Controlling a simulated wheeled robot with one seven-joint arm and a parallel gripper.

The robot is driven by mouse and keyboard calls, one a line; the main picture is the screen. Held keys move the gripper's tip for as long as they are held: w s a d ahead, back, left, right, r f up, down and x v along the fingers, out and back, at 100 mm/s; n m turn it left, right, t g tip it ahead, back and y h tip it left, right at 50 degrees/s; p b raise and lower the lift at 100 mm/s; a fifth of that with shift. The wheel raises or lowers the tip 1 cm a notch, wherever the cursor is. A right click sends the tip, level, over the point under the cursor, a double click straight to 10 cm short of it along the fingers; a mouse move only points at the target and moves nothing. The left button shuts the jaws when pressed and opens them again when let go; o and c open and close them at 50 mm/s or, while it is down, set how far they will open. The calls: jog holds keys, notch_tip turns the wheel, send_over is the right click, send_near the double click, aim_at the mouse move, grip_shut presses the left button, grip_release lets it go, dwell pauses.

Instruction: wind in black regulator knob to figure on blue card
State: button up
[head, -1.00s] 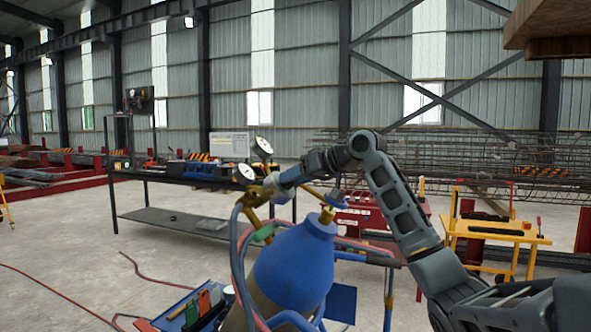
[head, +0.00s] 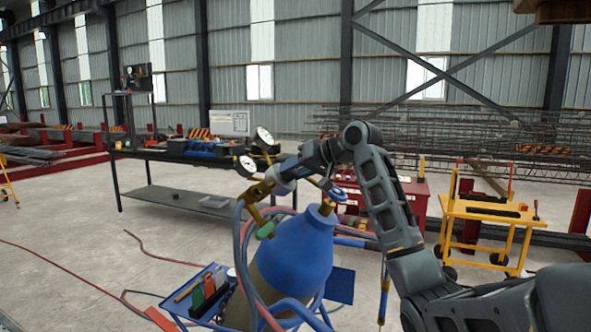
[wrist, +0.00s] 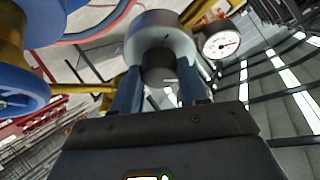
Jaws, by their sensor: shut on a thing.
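The black regulator knob (wrist: 158,68) sits between my gripper's two fingers (wrist: 158,92) in the wrist view, in front of a round grey regulator body (wrist: 160,32). My gripper (head: 270,182) is shut on the knob, beside the brass fittings of the blue cylinder (head: 295,250). In the head view the arm's end hides the knob. Two white-faced gauges (head: 248,164) stand by the regulator; one gauge (wrist: 222,40) also shows in the wrist view, its figures too small to read. I cannot make out a blue card with a figure.
Hoses loop around the cylinder. A blue tray (head: 200,295) with coloured items is at its lower left. A dark workbench (head: 190,200) stands behind. A yellow trolley (head: 490,213) is at the right. A blue handwheel (wrist: 20,92) is close at left in the wrist view.

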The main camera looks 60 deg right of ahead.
jog(key=shift+d, duration=0.1)
jog(key=o, duration=1)
jog(key=shift+o, duration=0.2)
jog(key=b+v, duration=0.1)
jog(key=v, duration=0.7)
jog(key=shift+w, duration=0.1)
